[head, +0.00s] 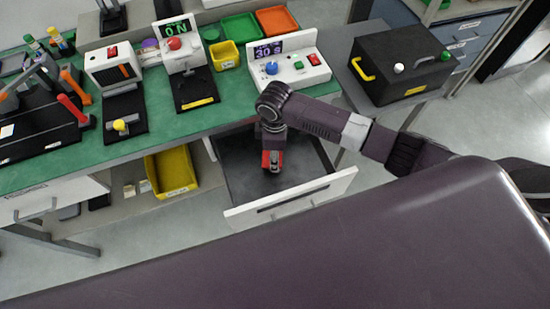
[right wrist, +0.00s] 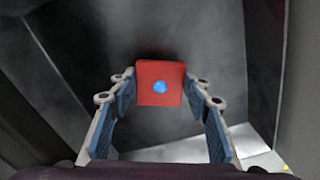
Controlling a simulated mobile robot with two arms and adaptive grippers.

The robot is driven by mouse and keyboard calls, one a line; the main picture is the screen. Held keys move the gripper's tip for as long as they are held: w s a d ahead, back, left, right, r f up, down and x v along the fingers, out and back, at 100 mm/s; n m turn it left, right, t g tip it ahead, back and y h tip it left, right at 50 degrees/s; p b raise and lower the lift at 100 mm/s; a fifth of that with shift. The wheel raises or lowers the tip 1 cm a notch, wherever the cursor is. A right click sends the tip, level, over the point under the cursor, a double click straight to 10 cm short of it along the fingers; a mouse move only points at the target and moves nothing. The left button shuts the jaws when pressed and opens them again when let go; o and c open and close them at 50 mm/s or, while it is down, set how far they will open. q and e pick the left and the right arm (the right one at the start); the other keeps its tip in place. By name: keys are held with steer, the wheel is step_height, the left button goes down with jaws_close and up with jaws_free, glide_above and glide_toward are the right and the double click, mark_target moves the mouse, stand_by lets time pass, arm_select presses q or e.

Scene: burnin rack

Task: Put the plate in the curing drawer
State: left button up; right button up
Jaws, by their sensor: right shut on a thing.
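The curing drawer (head: 318,190) is pulled open under the green bench in the head view. It has a white front and a dark inside. My right gripper (head: 272,163) points down into it. The dark drawer floor shows behind the plate; whether the plate touches the floor I cannot tell. In the head view the plate is hard to tell from the red at the gripper. My left gripper is not in view.
The green bench (head: 225,108) above the drawer carries a white device reading 30 (head: 285,65), a device with a red button (head: 180,50), and coloured bins. A yellow bin (head: 172,172) sits left of the drawer. A black box (head: 400,65) stands at right.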

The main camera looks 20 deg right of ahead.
step_height(320, 180, down, 2)
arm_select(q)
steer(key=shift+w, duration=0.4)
arm_select(e)
steer(key=shift+f, duration=0.15)
steer(key=o, duration=1.2)
steer(key=shift+c, duration=0.2)
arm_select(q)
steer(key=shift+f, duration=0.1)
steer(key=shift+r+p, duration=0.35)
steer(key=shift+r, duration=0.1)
arm_select(e)
step_height(320, 180, up, 12)
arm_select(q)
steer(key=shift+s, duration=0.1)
